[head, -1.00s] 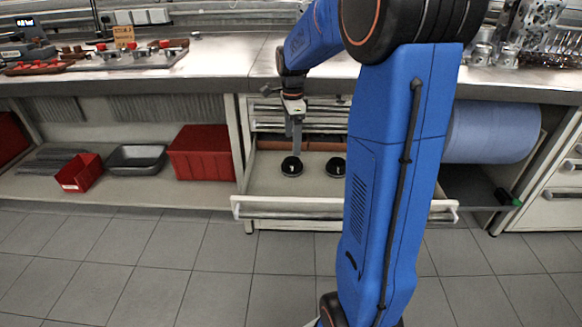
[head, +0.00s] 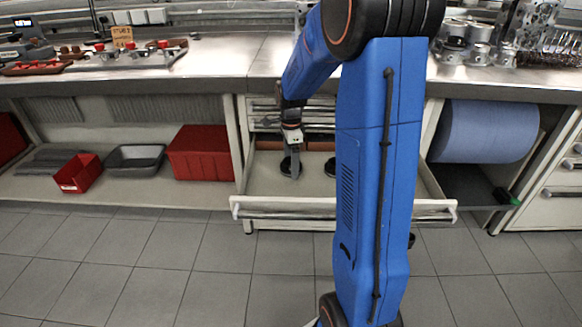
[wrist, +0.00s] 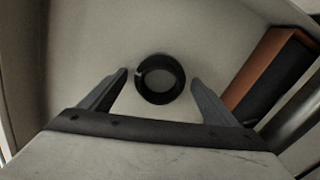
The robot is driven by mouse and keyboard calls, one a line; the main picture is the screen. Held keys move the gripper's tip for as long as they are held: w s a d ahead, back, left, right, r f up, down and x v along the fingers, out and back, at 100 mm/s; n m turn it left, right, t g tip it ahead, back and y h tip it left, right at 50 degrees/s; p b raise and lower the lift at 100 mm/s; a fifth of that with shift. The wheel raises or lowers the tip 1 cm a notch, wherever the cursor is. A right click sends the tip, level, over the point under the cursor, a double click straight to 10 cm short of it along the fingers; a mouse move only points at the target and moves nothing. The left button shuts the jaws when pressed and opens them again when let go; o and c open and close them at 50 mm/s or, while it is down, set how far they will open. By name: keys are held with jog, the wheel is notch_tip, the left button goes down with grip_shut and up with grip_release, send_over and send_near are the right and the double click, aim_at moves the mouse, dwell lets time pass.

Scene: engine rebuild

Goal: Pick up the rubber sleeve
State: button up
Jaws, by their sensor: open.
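The rubber sleeve appears as a black ring (wrist: 160,99) lying on the floor of the open drawer (head: 262,186). In the wrist view it sits between and just ahead of my two fingertips, with a gap on each side. My gripper (wrist: 160,76) is open and empty. In the head view my gripper (head: 295,165) points down into the drawer and partly hides one black round piece (head: 285,164). A second black round piece (head: 330,168) lies to its right, partly hidden by my arm.
The drawer's front wall and handle (head: 275,213) stand toward me. Reddish-brown blocks (head: 270,146) line the drawer's back, and one brown block (wrist: 265,65) shows at right in the wrist view. The worktop (head: 215,65) overhangs behind. Red bins (head: 200,153) sit on the left shelf.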

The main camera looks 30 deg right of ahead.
jog(key=c, duration=1.1)
jog(key=shift+r, duration=0.1)
